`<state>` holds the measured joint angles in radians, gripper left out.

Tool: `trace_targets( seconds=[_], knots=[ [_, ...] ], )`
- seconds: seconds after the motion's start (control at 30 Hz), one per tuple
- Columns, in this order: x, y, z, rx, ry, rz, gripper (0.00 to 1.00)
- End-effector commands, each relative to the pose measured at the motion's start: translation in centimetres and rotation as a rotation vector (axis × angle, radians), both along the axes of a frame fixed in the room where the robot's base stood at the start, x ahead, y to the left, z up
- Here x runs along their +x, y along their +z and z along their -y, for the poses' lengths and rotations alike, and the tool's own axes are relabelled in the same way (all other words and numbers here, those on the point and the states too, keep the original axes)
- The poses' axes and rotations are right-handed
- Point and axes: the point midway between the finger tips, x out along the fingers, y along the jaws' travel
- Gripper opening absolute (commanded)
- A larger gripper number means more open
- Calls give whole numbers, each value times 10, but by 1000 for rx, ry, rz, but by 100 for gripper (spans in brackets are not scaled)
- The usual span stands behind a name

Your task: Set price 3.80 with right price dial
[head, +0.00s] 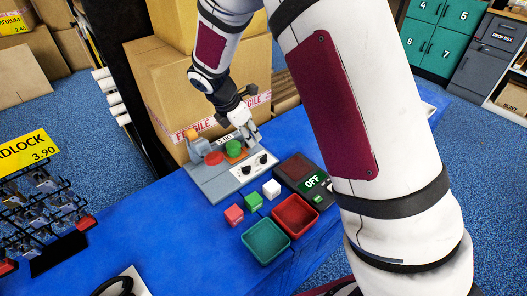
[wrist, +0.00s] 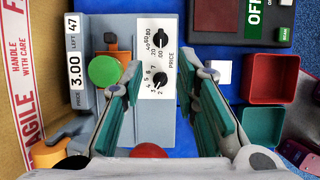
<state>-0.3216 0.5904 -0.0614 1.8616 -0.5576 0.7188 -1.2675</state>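The price machine (head: 222,182) is a grey unit on the blue table with a white dial panel (wrist: 150,110). The right price dial (wrist: 160,41) is a black knob marked 20 to 80 and .00; it is the upper one in the wrist view. The left price dial (wrist: 159,80), with whole-number marks, sits below it. Both dials show small in the head view. The price display (wrist: 76,66) reads 3.00, with LEFT 47 beside it. My gripper (wrist: 170,74) is open and empty over the panel, its fingertips either side of the left dial's area. Fingertip height is hard to tell.
A green button (wrist: 104,71), a red button (wrist: 148,150) and an orange knob (head: 191,133) are on the machine. Nearby are a terminal showing OFF (head: 312,182), a red tray (head: 295,229), a teal tray (head: 265,256) and small cubes. Cartons (head: 200,85) stand close behind.

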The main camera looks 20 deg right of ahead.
Motion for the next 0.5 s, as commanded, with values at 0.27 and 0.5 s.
trace_targets(
  seconds=[0.27, 0.5],
  knots=[
    [6, -50, 19, -1, -5, -4, 28],
    [13, -90, 35, -1, -5, -3, 28]
  ],
)
